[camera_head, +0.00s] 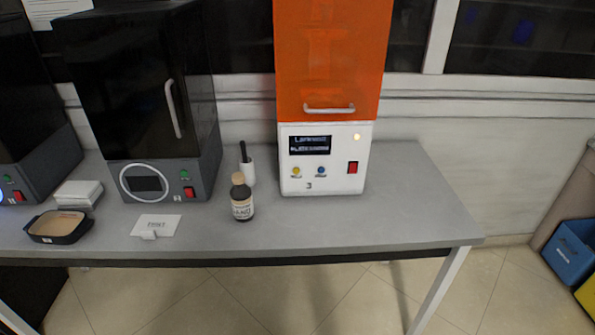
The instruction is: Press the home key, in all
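The orange-hooded white machine (323,160) marked 3 stands on the grey table. Its front has a lit display (310,145), a yellow button (296,171), a blue button (321,172), a red switch (352,167) and a glowing lamp (357,137). The dark machine (140,90) to its left has a round-framed screen (146,183), a green button (184,174) and a red switch (190,193). The small key labels are too blurred to read, so I cannot tell which key is home. Neither of my grippers is in view.
A brown bottle (241,200) and a white holder with a black handle (247,168) stand between the machines. A white card (156,225), a black tray (58,237) and a white stack (77,194) lie left. Another dark machine (30,150) stands far left. The table's right end is clear.

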